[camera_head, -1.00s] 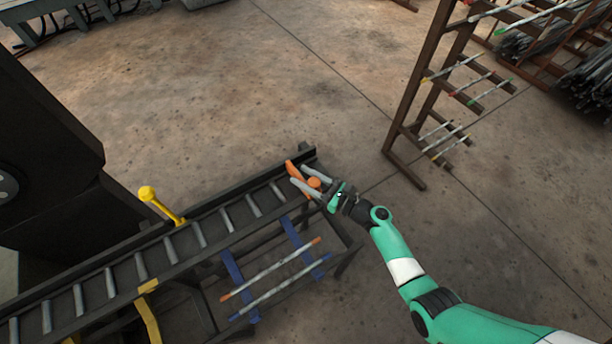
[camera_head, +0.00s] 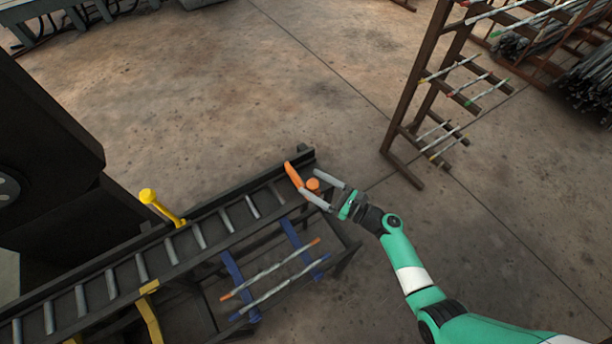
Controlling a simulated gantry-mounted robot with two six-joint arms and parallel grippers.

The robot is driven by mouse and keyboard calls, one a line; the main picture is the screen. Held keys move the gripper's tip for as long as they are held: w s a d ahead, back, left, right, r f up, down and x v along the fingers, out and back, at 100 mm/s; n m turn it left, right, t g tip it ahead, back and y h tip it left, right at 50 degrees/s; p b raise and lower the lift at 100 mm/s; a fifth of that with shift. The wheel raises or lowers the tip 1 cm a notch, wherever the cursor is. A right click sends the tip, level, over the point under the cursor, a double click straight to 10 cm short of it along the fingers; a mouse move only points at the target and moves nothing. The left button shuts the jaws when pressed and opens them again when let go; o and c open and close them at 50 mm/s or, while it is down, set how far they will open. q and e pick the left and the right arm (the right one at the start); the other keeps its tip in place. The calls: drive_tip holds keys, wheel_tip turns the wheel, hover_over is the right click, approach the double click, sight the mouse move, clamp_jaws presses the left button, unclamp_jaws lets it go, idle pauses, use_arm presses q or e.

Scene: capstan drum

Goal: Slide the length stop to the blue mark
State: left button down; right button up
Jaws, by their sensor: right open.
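The length stop is an orange piece near the right end of the dark roller conveyor (camera_head: 115,262), with a slanted orange bar (camera_head: 293,174) and a round orange knob (camera_head: 313,184). My right gripper (camera_head: 330,196) is open at that end, its two grey fingers on either side of the knob and apart from each other. One finger lies close to the orange bar; I cannot tell whether it touches. I cannot make out a blue mark on the conveyor. My left gripper is not in view.
A yellow lever (camera_head: 161,207) stands at the conveyor's far edge. Blue brackets (camera_head: 239,284) in front of the conveyor hold two rods with orange and blue ends. A brown rod rack (camera_head: 412,120) stands at the upper right. Floor beyond the conveyor is clear.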

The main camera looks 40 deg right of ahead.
drive_tip(key=s+d+p, duration=0.1)
drive_tip(key=s, duration=0.7)
drive_tip(key=shift+d+p, duration=0.25)
drive_tip(key=shift+p, duration=0.05)
